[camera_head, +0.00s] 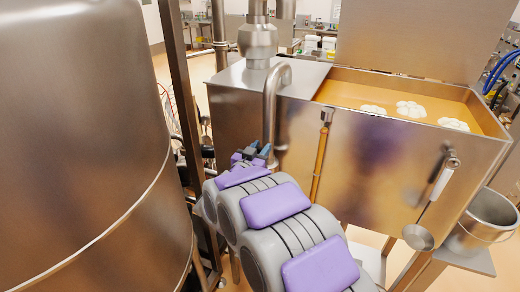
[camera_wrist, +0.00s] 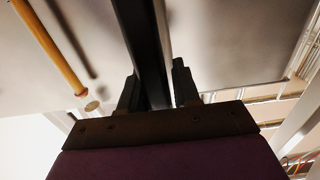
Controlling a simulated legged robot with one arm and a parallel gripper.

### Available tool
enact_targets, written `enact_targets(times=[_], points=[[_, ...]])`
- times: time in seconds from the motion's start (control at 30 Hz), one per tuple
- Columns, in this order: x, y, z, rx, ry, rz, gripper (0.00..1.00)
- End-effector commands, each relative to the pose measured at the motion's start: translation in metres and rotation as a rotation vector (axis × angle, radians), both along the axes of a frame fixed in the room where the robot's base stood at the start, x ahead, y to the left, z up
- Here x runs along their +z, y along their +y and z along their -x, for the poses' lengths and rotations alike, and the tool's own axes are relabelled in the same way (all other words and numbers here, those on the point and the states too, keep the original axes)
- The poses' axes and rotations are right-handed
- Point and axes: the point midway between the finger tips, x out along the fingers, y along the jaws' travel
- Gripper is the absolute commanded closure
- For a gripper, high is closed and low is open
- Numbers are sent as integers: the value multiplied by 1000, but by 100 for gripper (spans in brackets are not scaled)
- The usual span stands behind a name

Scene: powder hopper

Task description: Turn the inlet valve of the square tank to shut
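The square tank (camera_head: 355,165) is a steel box on the right of the head view, with yellow liquid inside. A bent steel pipe (camera_head: 270,105) comes down its left front side. I cannot clearly make out the inlet valve's handle; it may be hidden by my arm. My gripper (camera_head: 261,152) is beside the lower part of this pipe. In the wrist view my gripper (camera_wrist: 156,92) has its fingers apart, one on each side of a dark upright bar (camera_wrist: 143,45). I cannot tell whether the fingers touch it or whether it is the pipe.
A large round steel vessel (camera_head: 80,150) fills the left, with a dark upright post (camera_head: 184,90) beside it. A bucket (camera_head: 484,222) stands at the lower right.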

Motion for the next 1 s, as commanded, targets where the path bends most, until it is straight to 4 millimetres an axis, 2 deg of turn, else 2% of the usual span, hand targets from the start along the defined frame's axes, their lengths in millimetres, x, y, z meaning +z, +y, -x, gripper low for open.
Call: enact_targets(times=[0.03,0.3,0.73,1.0], points=[[0,0,0,1,0,0,75],[0,1,0,1,0,1,100],[-1,2,0,2,-3,-5,100],[-3,-8,3,2,-35,-96,100]])
